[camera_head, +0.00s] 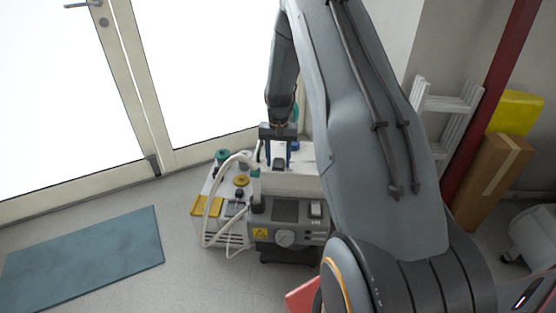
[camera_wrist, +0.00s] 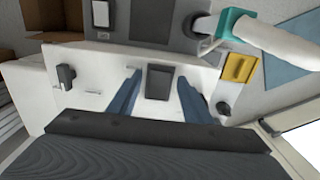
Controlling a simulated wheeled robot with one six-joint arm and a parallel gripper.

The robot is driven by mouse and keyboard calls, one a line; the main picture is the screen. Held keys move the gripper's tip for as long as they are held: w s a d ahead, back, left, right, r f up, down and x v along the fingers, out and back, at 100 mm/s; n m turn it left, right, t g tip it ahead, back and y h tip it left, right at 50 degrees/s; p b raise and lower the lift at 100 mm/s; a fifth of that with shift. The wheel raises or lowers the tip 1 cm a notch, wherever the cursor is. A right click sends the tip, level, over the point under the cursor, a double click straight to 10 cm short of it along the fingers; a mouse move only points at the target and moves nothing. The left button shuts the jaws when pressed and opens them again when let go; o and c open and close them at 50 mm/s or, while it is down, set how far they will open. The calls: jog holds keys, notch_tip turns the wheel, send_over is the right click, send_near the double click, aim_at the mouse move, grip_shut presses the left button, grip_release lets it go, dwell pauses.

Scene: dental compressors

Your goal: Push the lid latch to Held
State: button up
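The compressor unit (camera_head: 287,235) stands on the floor, with a pale top and a grey front. My gripper (camera_head: 279,163) points down over the rear part of its top, its two blue fingers apart. In the wrist view my gripper (camera_wrist: 158,98) has a dark rectangular block (camera_wrist: 160,82) between its fingers, with a gap on both sides. This block may be the lid latch; no Held marking is readable. A second dark knob (camera_wrist: 66,76) sits on the pale top to the left. Whether the fingertips touch the top is unclear.
A white hose (camera_head: 209,215) loops over the unit's left side. A teal fitting (camera_wrist: 235,22) and a yellow part (camera_wrist: 238,68) are at the wrist view's right. A blue mat (camera_head: 85,258) lies left; boxes (camera_head: 492,180) stand right.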

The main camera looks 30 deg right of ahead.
aim_at(279, 159)
jog(key=c, duration=1)
jog(key=shift+w+d+f+g+y+b, duration=0.1)
jog(key=shift+w+d+g+y+b, duration=0.2)
jog(key=shift+g+y+b, duration=0.35)
jog(key=shift+w+g, duration=0.1)
jog(key=shift+g, duration=0.45)
jog(key=shift+r, duration=0.2)
jog(key=o, duration=1.1)
jog(key=v, duration=0.8)
jog(key=shift+d+f, duration=0.1)
